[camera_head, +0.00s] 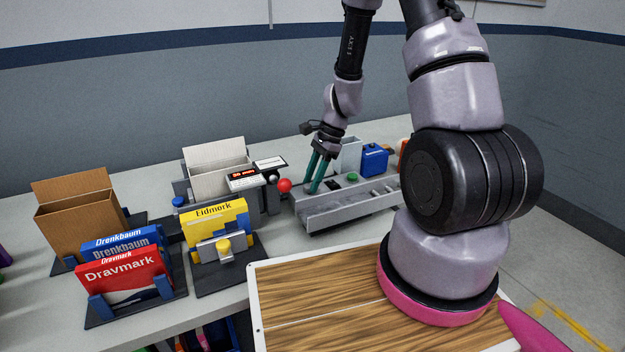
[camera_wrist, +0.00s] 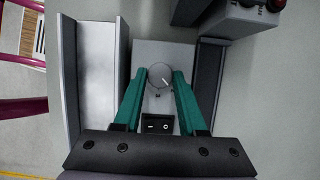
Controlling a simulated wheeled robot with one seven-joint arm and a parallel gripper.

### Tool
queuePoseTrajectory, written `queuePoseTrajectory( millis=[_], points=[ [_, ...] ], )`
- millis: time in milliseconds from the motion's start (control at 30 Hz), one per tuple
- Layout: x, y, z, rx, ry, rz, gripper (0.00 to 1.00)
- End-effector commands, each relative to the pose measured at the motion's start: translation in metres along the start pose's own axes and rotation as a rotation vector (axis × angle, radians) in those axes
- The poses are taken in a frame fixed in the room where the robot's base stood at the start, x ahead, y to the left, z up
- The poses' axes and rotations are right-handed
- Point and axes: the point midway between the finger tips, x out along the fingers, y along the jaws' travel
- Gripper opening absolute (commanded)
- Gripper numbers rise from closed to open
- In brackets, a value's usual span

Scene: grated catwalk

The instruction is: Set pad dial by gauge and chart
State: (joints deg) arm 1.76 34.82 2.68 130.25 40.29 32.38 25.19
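The round grey dial (camera_wrist: 160,77) has a light pointer line slanting toward the lower right in the wrist view. My gripper (camera_wrist: 161,74) has teal fingers, one on each side of the dial with almost no gap; I cannot tell whether they press on it. In the head view, my gripper (camera_head: 312,190) reaches down to the grey machine (camera_head: 345,208), hiding the dial there. A dark display (camera_head: 247,172) with red characters, too small to read surely, stands left of it. A white and black card (camera_head: 270,163) beside it may be the chart; its text is unreadable.
A black rocker switch (camera_wrist: 158,124) sits just below the dial. A red ball (camera_head: 284,185) and a green button (camera_head: 352,177) are near my fingers. Boxes (camera_head: 122,277) fill the left; a wooden board (camera_head: 330,310) lies in front.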

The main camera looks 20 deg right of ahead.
Motion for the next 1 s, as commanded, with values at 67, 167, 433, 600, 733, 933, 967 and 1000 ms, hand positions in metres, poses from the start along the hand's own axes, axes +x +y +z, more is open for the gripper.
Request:
queuePoseTrajectory(
  millis=[67, 167, 433, 600, 733, 933, 967, 1000],
  points=[
    [-0.0001, -0.0002, 0.0, 0.0, 0.0, 0.0, 0.02],
    [-0.0002, -0.0002, 0.0, 0.0, 0.0, 0.0, 0.0],
    [-0.0002, -0.0011, 0.0002, -0.044, 0.0, 0.017, 0.0],
    [0.0, -0.0022, 0.0003, -0.131, 0.001, 0.053, 0.0],
    [0.0003, -0.003, 0.0007, -0.225, 0.0, 0.093, 0.0],
    [0.0, -0.0049, 0.0008, -0.385, 0.001, 0.158, 0.0],
    [0.0001, -0.0049, 0.001, -0.408, 0.0, 0.168, 0.0],
    [0.0002, -0.005, 0.0011, -0.439, 0.001, 0.182, 0.0]
  ],
)
